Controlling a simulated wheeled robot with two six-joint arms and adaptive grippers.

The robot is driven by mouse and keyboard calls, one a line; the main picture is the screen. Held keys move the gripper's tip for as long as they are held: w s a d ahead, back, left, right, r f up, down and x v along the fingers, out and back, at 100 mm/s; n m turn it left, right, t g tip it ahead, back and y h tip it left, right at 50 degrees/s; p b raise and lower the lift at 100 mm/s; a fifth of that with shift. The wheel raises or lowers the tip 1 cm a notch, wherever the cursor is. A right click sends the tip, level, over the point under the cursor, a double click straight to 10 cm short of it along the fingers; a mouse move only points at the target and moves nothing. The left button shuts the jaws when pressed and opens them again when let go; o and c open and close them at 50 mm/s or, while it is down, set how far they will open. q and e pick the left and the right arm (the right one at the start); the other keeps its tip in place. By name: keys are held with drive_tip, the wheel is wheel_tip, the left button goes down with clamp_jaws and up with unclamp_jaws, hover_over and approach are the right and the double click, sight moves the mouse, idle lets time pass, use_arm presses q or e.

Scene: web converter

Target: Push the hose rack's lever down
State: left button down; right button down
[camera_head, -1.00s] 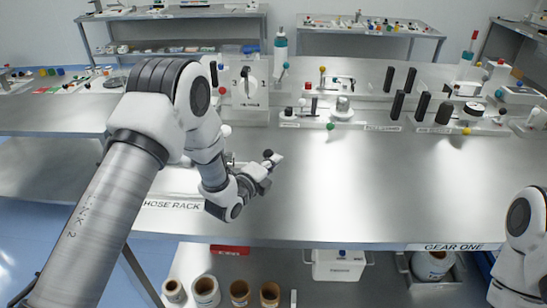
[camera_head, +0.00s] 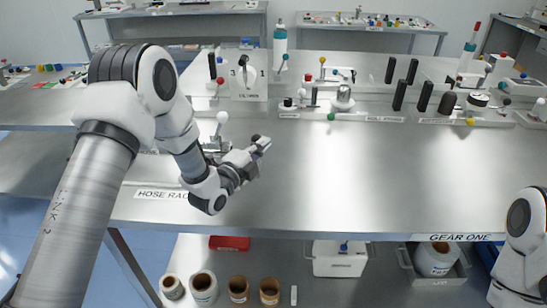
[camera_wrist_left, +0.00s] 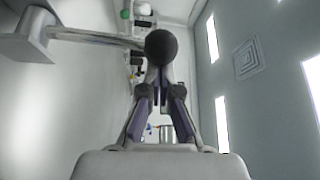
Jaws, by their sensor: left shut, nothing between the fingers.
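The hose rack's label (camera_head: 162,194) is on the table's front edge at the left. Behind it, partly hidden by my left arm, is a metal fixture (camera_head: 214,147) with an upright stem and a pale ball knob (camera_head: 222,117). My left gripper (camera_head: 262,141) is shut and empty, right of the knob in the head view and low over the table. In the left wrist view the ball knob (camera_wrist_left: 161,47) looks dark and overlaps the fingertips (camera_wrist_left: 160,75); its rod (camera_wrist_left: 95,38) runs left to a block (camera_wrist_left: 27,38). Contact cannot be told. My right gripper is out of view.
The table's middle (camera_head: 330,185) is clear. A stand with numbers (camera_head: 249,82) and several fixtures with black posts (camera_head: 425,97) line its back.

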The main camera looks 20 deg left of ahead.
sight(252, 141)
use_arm(q)
drive_tip(key=a+n+t+b, duration=0.1)
drive_tip(key=n+b, duration=0.1)
drive_tip(key=s+a+n+t+b, duration=0.1)
drive_tip(key=a+n+b, duration=0.1)
drive_tip(key=shift+a+f+y, duration=0.15)
drive_tip(key=shift+a+y, duration=0.1)
drive_tip(key=shift+y, duration=0.05)
drive_tip(key=shift+s+a+b, duration=0.2)
drive_tip(key=shift+a+b, duration=0.5)
